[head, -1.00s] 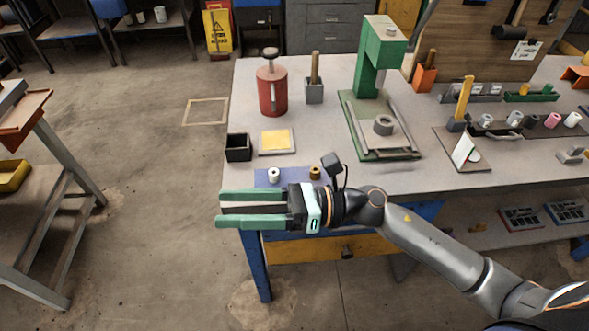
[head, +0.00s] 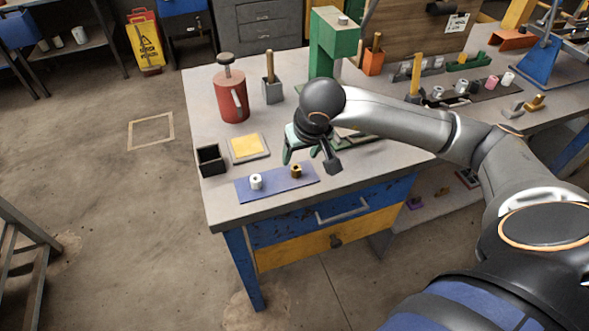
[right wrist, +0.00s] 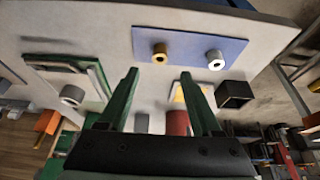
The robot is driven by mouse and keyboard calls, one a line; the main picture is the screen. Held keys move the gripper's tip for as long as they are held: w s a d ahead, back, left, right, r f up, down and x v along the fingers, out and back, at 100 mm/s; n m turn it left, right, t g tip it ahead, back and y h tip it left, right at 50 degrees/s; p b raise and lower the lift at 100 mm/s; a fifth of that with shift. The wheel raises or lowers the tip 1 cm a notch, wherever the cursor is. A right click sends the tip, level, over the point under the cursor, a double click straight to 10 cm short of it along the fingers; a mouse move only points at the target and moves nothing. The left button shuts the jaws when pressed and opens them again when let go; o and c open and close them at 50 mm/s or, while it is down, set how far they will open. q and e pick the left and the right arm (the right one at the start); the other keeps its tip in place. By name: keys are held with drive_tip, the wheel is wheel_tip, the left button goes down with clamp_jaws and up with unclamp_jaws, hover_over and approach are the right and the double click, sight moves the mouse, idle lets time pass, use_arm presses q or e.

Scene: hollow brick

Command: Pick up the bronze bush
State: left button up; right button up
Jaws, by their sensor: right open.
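The bronze bush (head: 296,171) is a small gold-brown ring standing on the right part of a blue mat (head: 276,188) near the bench's front edge. A white bush (head: 256,181) stands to its left on the same mat. My right gripper (head: 294,152) is above the bench, behind the bronze bush, and its arm hides part of it. In the right wrist view its two green fingers (right wrist: 163,102) are spread apart with nothing between them. The bronze bush (right wrist: 160,53) shows there ahead of the fingertips, apart from them. My left gripper is not seen.
A black open box (head: 211,161) and a yellow-topped tile (head: 248,147) lie left of the gripper. A red oil can (head: 231,96) and a grey holder (head: 272,92) stand behind. A green press (head: 322,45) stands behind my right arm. The bench's front edge is clear.

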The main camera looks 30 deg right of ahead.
sight(297, 177)
drive_tip(key=p+x, duration=0.1)
drive_tip(key=x, duration=0.6)
drive_tip(key=shift+f, duration=0.3)
drive_tip(key=shift+c, duration=0.3)
clamp_jaws()
